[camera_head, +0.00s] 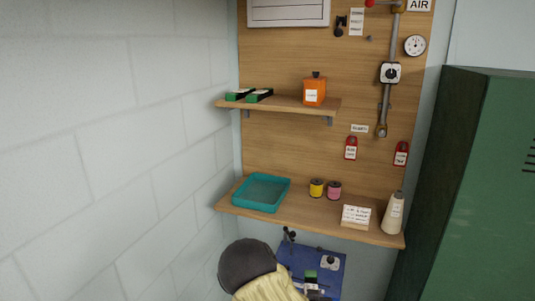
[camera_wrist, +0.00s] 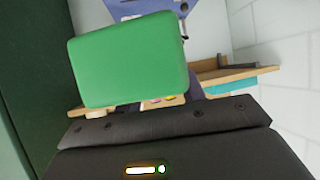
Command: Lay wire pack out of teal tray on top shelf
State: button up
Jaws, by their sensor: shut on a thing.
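The wire pack is a green block (camera_wrist: 130,62) that fills much of the wrist view. It also shows small and green in the head view (camera_head: 310,274), low in the picture. My gripper (camera_head: 312,284) is shut on it and holds it in front of a blue panel, below the lower shelf. The fingertips are mostly hidden in the wrist view. The teal tray (camera_head: 250,206) sits at the left of the lower shelf and looks empty.
The lower shelf (camera_head: 290,218) also holds a yellow spool (camera_head: 316,188), a pink spool (camera_head: 334,190), a card block (camera_head: 356,216) and a pale cone (camera_head: 393,213). The blue panel (camera_head: 338,284) is below it. A wall stands left, a green locker (camera_head: 480,170) right.

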jog(key=s+d+f+n+y+b, duration=0.1)
jog(key=s+f+b, duration=0.1)
jog(key=s+f, duration=0.4)
jog(key=shift+d+f, duration=0.3)
jog(key=shift+f, duration=0.4)
jog(key=s+f, duration=0.4)
jog(key=f, duration=0.1)
jog(key=shift+s+f, duration=0.25)
